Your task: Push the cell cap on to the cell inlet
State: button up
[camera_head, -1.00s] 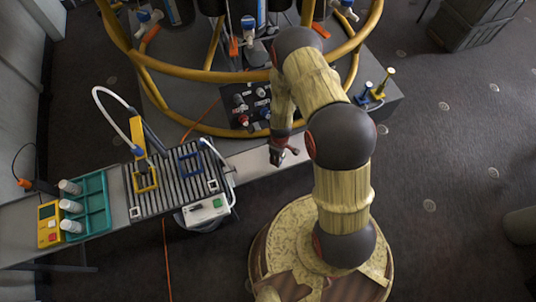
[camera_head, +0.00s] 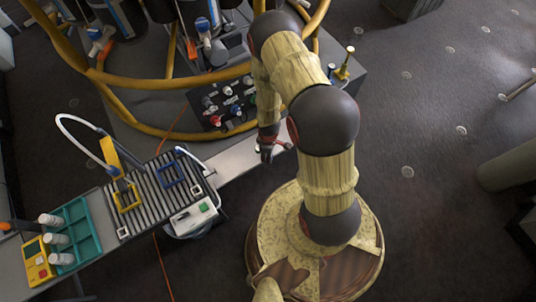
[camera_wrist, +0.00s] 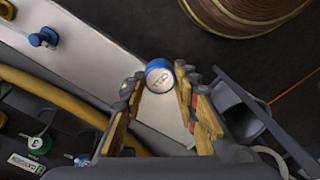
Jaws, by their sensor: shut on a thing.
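The cell cap (camera_wrist: 159,76) is round, with a blue rim and a pale top with lettering, in the wrist view. My gripper (camera_wrist: 158,84) is shut on it, one yellow finger on each side. In the head view my gripper (camera_head: 267,152) hangs over the pale strip of bench, and the cap is too small to make out. A blue fitting (camera_wrist: 43,37) stands on the pale surface at the upper left of the wrist view, apart from the cap. Blue and yellow fittings (camera_head: 343,68) stand on the grey block in the head view. I cannot tell which fitting is the cell inlet.
A yellow ring frame (camera_head: 180,80) circles the rig behind my gripper. A dark panel with knobs (camera_head: 222,104) lies left of my arm. A ribbed rack (camera_head: 160,190), a white box (camera_head: 193,216) and a teal tray (camera_head: 75,238) with white containers stand left. Open floor lies right.

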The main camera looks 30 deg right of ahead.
jog(key=shift+t, duration=0.4)
jog(key=shift+s+f+t, duration=0.15)
jog(key=shift+t, duration=0.35)
jog(key=shift+a+t, duration=0.1)
jog(key=shift+t, duration=0.2)
jog(key=shift+w+f+t, duration=0.2)
jog(key=shift+w+t, duration=0.4)
jog(key=shift+w, duration=0.4)
jog(key=w+r+t, duration=0.4)
jog(key=w+r, duration=0.1)
jog(key=w, duration=0.7)
jog(key=w+r+m+t, duration=0.1)
jog(key=w+r+t, duration=0.3)
jog(key=w, duration=0.9)
notch_tip(320, 180, up, 2)
jog(key=shift+d+r, duration=0.2)
jog(key=shift+d, duration=0.05)
jog(key=shift+w, duration=0.2)
